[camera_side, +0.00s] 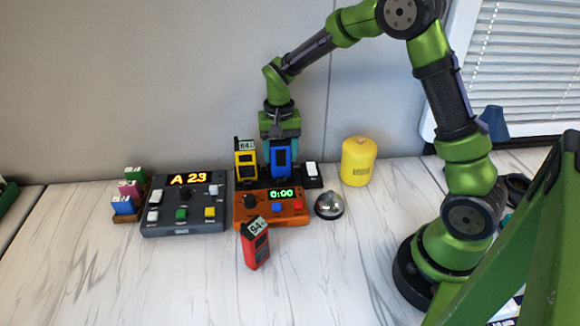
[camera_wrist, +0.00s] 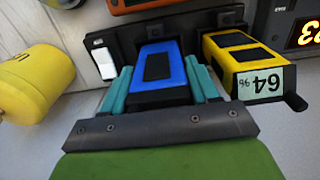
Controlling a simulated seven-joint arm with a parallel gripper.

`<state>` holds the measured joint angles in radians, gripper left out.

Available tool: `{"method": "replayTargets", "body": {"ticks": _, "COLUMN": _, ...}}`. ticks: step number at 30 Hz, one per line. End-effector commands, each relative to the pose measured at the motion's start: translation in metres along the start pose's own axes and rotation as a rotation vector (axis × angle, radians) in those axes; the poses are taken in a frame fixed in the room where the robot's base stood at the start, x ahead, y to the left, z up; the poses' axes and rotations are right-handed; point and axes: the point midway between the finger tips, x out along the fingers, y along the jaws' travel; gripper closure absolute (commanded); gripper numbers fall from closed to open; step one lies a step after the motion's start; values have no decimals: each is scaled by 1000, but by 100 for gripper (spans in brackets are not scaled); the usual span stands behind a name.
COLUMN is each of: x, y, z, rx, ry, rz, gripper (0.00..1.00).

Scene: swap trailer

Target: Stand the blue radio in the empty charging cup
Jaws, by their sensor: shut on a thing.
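The blue radio (camera_side: 281,156) is between the fingers of my gripper (camera_side: 280,140) at the black charging base (camera_side: 313,182). It looks upright, next to the yellow radio (camera_side: 245,160), which stands in the base. In the wrist view the blue radio (camera_wrist: 160,72) sits between the teal fingers of my gripper (camera_wrist: 162,85), with the yellow radio (camera_wrist: 240,60) to its right. The blue radio's lower end is at the base (camera_wrist: 127,45); I cannot tell how deep it sits in the cup, as the cup is hidden.
A red radio (camera_side: 255,243) stands in front of the orange timer box (camera_side: 272,210). A silver bell (camera_side: 329,205) and yellow canister (camera_side: 358,161) are to the right. A grey console (camera_side: 185,207) is at left.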

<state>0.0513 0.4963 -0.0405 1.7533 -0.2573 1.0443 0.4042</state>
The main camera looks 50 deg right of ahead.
Motion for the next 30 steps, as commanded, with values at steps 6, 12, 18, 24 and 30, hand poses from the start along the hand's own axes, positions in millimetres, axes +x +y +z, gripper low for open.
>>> {"method": "replayTargets", "body": {"ticks": 6, "x": 4, "y": 0, "z": 0, "rx": 0, "ry": 1, "rz": -1, "gripper": 80}}
{"method": "replayTargets", "body": {"ticks": 12, "x": 4, "y": 0, "z": 0, "rx": 0, "ry": 1, "rz": -1, "gripper": 30}}
{"method": "replayTargets", "body": {"ticks": 18, "x": 3, "y": 0, "z": 0, "rx": 0, "ry": 0, "rz": 0, "gripper": 30}}
{"method": "replayTargets", "body": {"ticks": 24, "x": -11, "y": 0, "z": 0, "rx": 0, "ry": 2, "rz": -2, "gripper": 30}}
{"method": "replayTargets", "body": {"ticks": 30, "x": -28, "y": 0, "z": -1, "rx": 0, "ry": 3, "rz": -2, "gripper": 30}}
